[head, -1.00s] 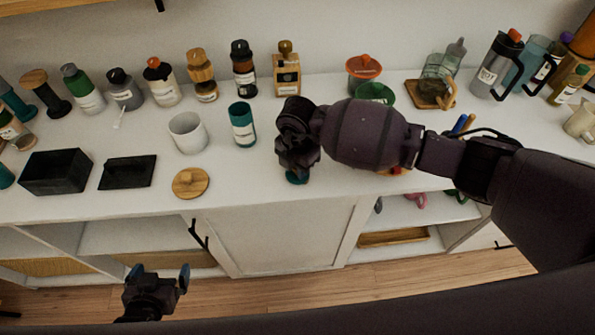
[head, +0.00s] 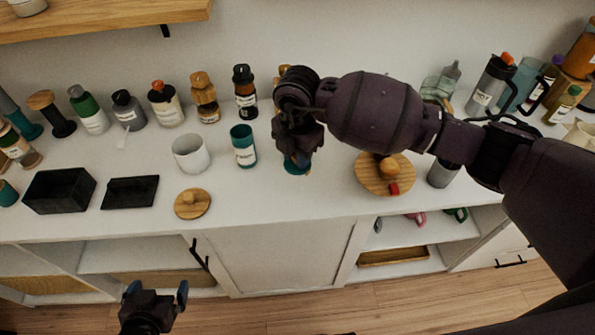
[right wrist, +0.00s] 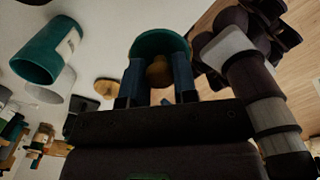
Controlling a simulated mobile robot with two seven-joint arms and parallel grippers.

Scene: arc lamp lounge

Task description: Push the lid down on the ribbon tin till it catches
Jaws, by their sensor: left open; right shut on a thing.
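The likely ribbon tin is a teal cylinder with a white label (head: 243,147), upright with an open top on the white cabinet top. Its label is too small to read. It also shows in the right wrist view (right wrist: 38,58). My right gripper (head: 298,156) is shut on the wooden knob (right wrist: 159,72) of a round teal lid (right wrist: 150,44). The lid's edge (head: 296,169) shows below the fingers in the head view. The lid is right of the tin and apart from it. My left gripper (head: 155,292) is open and empty, low in front of the cabinet.
A white canister (head: 190,155) stands left of the tin, with a wooden lid (head: 192,204) in front. A black box (head: 58,192) and flat black lid (head: 130,193) lie farther left. Bottles line the back. A round wooden board (head: 372,180) is at right.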

